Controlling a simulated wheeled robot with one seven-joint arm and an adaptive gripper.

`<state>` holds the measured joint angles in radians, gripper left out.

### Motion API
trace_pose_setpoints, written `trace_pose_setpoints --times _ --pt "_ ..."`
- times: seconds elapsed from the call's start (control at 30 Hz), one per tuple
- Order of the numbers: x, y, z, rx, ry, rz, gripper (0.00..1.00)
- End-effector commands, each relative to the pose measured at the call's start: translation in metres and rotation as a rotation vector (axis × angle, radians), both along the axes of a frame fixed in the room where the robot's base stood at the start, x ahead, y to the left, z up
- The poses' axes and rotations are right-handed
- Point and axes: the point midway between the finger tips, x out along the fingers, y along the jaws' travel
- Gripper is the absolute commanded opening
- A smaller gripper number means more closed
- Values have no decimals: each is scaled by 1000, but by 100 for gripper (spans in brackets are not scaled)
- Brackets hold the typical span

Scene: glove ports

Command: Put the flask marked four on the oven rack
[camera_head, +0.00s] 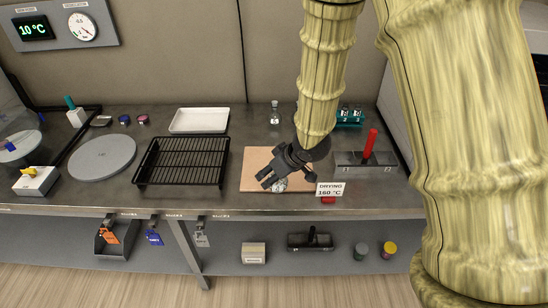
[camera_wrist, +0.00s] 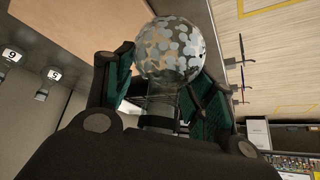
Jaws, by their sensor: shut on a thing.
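My gripper (camera_head: 281,172) is over the tan board (camera_head: 251,172) on the bench. It is shut on a flask with a round, glassy, speckled body (camera_head: 279,185). In the wrist view the gripper's fingers (camera_wrist: 160,105) stand on both sides of the flask's neck, and the round body (camera_wrist: 170,50) points away from the palm. No number can be read on this flask, and I cannot tell whether it touches the board. A black wire rack (camera_head: 183,160), likely the oven rack, lies left of the board with nothing on it.
A small clear flask (camera_head: 274,113) stands behind the board. A white tray (camera_head: 199,120) is behind the rack and a grey disc (camera_head: 102,157) left of it. A grey block with a red handle (camera_head: 370,150) and a "DRYING 160 °C" sign (camera_head: 330,189) are at right.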

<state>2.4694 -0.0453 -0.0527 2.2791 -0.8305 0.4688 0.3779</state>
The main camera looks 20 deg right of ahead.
Motion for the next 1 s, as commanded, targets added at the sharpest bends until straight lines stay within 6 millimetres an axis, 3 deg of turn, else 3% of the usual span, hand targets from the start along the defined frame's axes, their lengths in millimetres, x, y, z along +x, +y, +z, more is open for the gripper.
trace_pose_setpoints --times 0.6,0.8,1.0 --pt "118 -35 -8 0 -2 1 30" --pt "139 -40 -12 1 -1 1 30" --pt "140 -41 -20 0 1 1 30"
